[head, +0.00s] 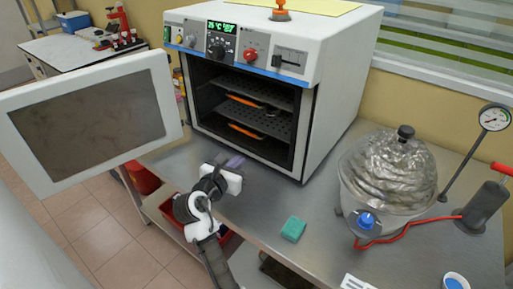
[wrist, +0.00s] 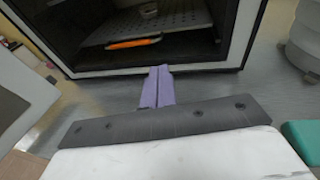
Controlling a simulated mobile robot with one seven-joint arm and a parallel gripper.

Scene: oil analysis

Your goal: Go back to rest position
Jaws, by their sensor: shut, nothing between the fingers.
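My gripper (head: 235,162) is over the steel bench in front of an oven (head: 340,80) in the head view. Its purple fingers (wrist: 158,87) are together and empty in the wrist view, pointing toward the oven's opening. The oven is white with a dark interior, and its front is uncovered. Orange-handled items (head: 245,101) lie on its perforated shelves, and one orange piece (wrist: 134,43) shows in the wrist view. The oven's lit display (head: 221,27) is on its top panel.
A teal block (head: 293,229) lies on the bench right of my gripper. A glass desiccator (head: 388,175) with a red hose stands further right. A red bin (head: 185,212) sits below the bench.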

